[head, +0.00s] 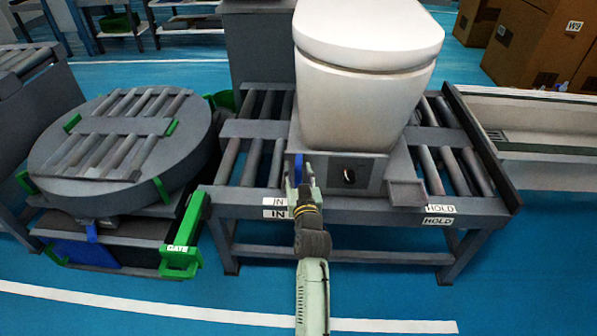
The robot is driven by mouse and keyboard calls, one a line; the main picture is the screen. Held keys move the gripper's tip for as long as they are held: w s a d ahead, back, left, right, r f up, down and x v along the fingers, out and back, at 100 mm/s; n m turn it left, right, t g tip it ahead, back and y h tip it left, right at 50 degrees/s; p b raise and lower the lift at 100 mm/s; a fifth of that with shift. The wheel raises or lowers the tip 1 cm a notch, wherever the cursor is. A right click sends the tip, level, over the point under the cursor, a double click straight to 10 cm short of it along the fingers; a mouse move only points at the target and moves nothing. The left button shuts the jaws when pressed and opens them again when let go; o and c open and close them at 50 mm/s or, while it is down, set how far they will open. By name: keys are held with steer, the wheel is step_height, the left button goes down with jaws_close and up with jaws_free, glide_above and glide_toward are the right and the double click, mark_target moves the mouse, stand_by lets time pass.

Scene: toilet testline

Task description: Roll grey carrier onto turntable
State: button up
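The grey carrier (372,178) sits on a roller conveyor (255,165) and bears a white toilet (365,75). Its front face has a dark round knob (349,176) and, at its left end, a blue upright piece (298,168). The round grey turntable (55,160) is to the left, with two rows of rollers on top and green pieces around them. My gripper (300,188) is at the carrier's front left corner, at or just in front of the blue piece. Its fingertips are too small to tell whether they grip it.
A green bar marked GATE (182,245) stands at the conveyor's front left, beside the turntable. IN labels (277,208) and a HOLD label (438,221) are on the conveyor's front rail. A dark rail (482,150) edges the conveyor's right end. Boxes (535,45) stand back right.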

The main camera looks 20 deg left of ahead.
steer(key=shift+c, duration=0.5)
jaws_close()
